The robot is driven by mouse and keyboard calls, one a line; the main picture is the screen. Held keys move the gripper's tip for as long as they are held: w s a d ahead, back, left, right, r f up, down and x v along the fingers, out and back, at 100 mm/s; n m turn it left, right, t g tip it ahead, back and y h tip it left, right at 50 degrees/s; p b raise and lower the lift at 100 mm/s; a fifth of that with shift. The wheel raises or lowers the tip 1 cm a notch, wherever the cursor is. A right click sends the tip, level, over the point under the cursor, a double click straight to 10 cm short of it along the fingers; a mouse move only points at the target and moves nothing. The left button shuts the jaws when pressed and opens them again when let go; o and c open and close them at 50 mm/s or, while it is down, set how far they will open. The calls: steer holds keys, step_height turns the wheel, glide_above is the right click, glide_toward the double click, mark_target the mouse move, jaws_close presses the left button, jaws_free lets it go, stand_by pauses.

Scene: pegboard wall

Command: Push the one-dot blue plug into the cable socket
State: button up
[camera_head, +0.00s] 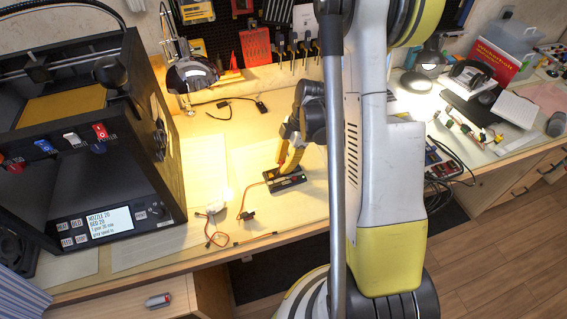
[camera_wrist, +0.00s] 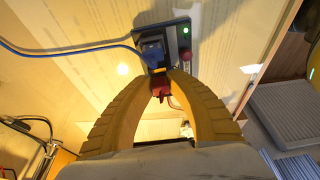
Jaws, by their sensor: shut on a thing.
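My gripper's yellow fingers (camera_wrist: 170,74) are closed together at the near end of the blue plug. A red part (camera_wrist: 160,90) shows between the fingers close to the tips. The dot mark and the plug's seating depth cannot be made out. In the head view my fingers hide the plug.
A small black servo (camera_head: 247,215) with orange wires and a white connector piece (camera_head: 215,208) lie left of the box. A black cable (camera_head: 235,105) lies farther back. A 3D printer (camera_head: 85,140) stands at the left. The bench front has some clear room.

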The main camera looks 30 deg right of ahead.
mark_target(280, 163)
steer(key=shift+f+b, duration=0.5)
steer(key=shift+f, duration=0.1)
steer(key=o, duration=0.8)
steer(key=shift+o, duration=0.2)
steer(key=shift+r+p, duration=1.65)
steer(key=shift+r, duration=0.85)
